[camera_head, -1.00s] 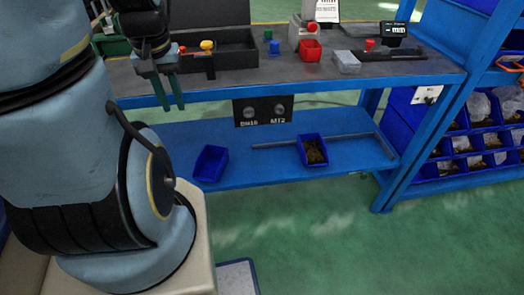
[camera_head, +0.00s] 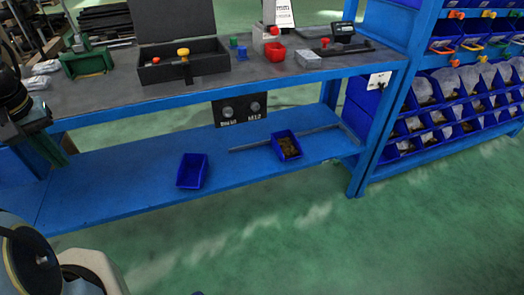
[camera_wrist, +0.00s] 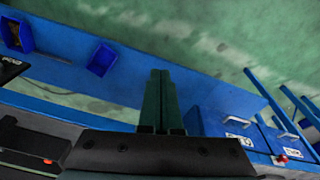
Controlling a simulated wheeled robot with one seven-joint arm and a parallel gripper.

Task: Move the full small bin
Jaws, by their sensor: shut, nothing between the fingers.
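The full small bin (camera_head: 287,147) is blue with brown contents and sits on the blue lower shelf, right of an empty blue bin (camera_head: 192,171). In the wrist view the full bin (camera_wrist: 16,36) is at the far left edge and the empty bin (camera_wrist: 102,60) is closer to the fingers. My gripper (camera_head: 60,160) is at the left of the head view, well apart from both bins. Its green fingers also show in the wrist view (camera_wrist: 161,74), together and empty.
The lower shelf (camera_head: 110,190) has clear room left of the empty bin. A grey bar (camera_head: 325,133) lies behind the full bin. Green floor lies in front.

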